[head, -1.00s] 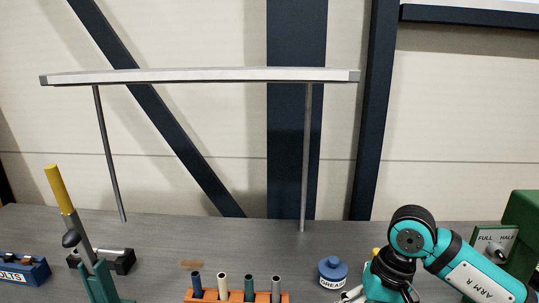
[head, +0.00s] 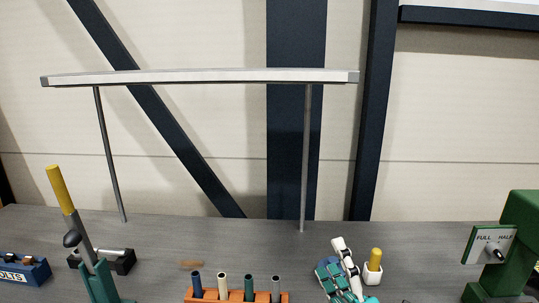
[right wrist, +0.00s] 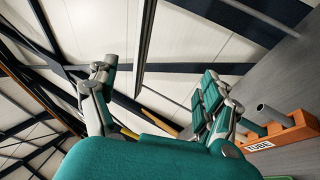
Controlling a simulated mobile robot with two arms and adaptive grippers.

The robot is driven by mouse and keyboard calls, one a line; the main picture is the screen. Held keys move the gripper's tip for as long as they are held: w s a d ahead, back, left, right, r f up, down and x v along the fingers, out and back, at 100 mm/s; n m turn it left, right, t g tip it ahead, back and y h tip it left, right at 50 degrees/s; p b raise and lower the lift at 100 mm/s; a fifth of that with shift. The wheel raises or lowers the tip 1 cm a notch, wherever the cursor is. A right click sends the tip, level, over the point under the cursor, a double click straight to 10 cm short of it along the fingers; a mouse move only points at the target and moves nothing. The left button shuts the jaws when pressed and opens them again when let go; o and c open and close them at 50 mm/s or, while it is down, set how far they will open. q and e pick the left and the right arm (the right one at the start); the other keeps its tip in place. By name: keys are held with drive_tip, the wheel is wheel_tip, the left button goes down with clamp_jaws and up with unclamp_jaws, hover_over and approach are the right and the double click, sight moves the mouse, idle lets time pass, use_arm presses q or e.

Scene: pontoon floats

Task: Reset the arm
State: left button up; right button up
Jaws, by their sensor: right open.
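My right gripper (head: 338,262) is at the bottom of the head view, right of centre, with white and teal fingers. It is open and empty. In the right wrist view its two teal fingers (right wrist: 155,88) stand wide apart with nothing between them. The gripper covers most of the blue grease pot (head: 322,264) on the bench. My left gripper is not in view.
On the grey bench (head: 215,240) stand an orange tube rack (head: 235,297), a yellow-handled lever (head: 60,190), a blue bolts box (head: 25,270), a white cup with a yellow object (head: 373,275) and a green machine (head: 522,240). A lamp bar (head: 200,77) spans above.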

drive_tip(key=s+d+f+m+g+h, duration=0.3)
drive_tip(key=d+f+m+g+h, duration=0.1)
drive_tip(key=f+m, duration=0.4)
drive_tip(key=s+d+f+m+g+h, duration=0.25)
drive_tip(key=d+f+m, duration=0.2)
drive_tip(key=f, duration=0.55)
drive_tip(key=s+f+m+g, duration=0.4)
drive_tip(key=s+f+g, duration=0.25)
drive_tip(key=s, duration=0.35)
drive_tip(key=s+f+m+g, duration=0.45)
drive_tip(key=s+f, duration=0.25)
drive_tip(key=s, duration=0.3)
wheel_tip(320, 180, down, 28)
drive_tip(key=g+b, duration=0.1)
drive_tip(key=b, duration=0.4)
drive_tip(key=s+d+f+b, duration=0.1)
drive_tip(key=s+f+b, duration=0.1)
drive_tip(key=s+f, duration=0.6)
drive_tip(key=s+d+f+g+b, duration=0.1)
drive_tip(key=s+d+f+b, duration=0.1)
drive_tip(key=s+f, duration=0.7)
wheel_tip(320, 180, down, 7)
drive_tip(key=shift+f+n+b, duration=0.1)
drive_tip(key=shift+n+b, duration=0.3)
drive_tip(key=shift+b, duration=0.1)
